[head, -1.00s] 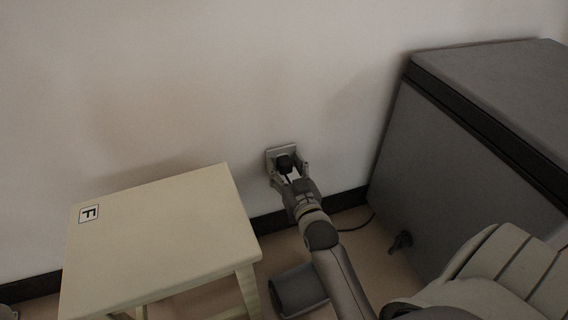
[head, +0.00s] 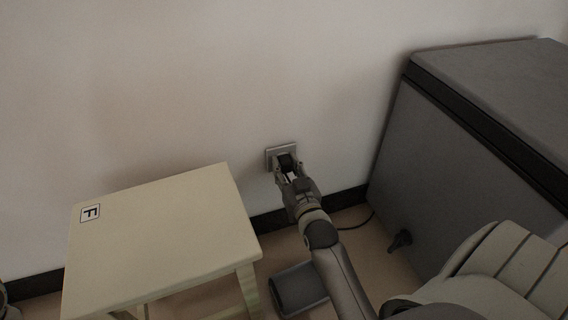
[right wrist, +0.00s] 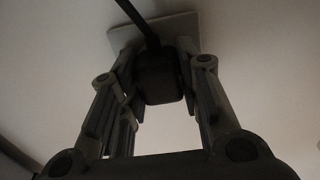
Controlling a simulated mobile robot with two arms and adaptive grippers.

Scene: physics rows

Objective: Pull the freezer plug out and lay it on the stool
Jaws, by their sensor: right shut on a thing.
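The black freezer plug (head: 286,161) is at the wall socket (head: 272,152), whose pale square plate shows around it. In the right wrist view the plug (right wrist: 160,78) sits between my fingers, with its dark cord (right wrist: 137,18) running up and left and the socket plate (right wrist: 180,27) behind it. My right gripper (head: 287,170) is shut on the plug. Whether the plug is fully seated in the socket I cannot tell. The cream stool (head: 160,235) stands left of the socket, its top bare except for a label marked F (head: 90,213). My left gripper is not clearly visible.
The grey freezer (head: 450,150) stands at the right against the wall, with a dark knob-like fitting (head: 400,239) low on its side. A black cord (head: 358,224) lies along the floor by the skirting (head: 270,222). The wall above the stool is clear.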

